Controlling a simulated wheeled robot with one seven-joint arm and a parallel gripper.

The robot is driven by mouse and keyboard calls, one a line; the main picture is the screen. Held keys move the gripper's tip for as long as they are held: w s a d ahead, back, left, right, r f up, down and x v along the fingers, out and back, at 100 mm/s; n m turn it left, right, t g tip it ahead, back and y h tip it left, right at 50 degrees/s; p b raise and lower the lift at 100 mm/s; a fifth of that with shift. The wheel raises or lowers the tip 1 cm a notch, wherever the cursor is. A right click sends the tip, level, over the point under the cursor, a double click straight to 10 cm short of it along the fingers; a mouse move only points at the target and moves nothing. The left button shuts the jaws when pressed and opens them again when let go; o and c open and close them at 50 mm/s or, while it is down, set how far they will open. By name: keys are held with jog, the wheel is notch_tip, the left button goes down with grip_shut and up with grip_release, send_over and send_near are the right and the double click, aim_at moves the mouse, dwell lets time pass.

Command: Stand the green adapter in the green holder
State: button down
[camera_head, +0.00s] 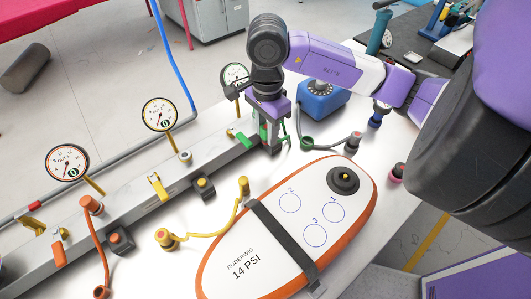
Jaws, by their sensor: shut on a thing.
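My gripper (271,143) points down at the far end of the white manifold rail, left of the blue pump box. It is shut on a green piece, which I take to be the green adapter (263,131); the fingers hide most of it. I cannot tell whether its lower end touches anything. The green holder appears to be the small dark green cup (307,142) on the white table, a little right of my gripper and apart from it. The cup looks empty.
The orange-rimmed inflatable board (260,262) lies in front. A green valve lever (243,139) sits beside my gripper. Gauges (160,114) rise at left.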

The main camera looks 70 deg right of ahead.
notch_tip(320, 180, down, 10)
jog(key=shift+r+p, duration=0.25)
jog(key=shift+p, duration=0.1)
jog(key=shift+f+b, duration=0.2)
jog(key=shift+b, duration=0.1)
jog(key=c, duration=1.1)
grip_release()
jog(key=shift+r, duration=0.2)
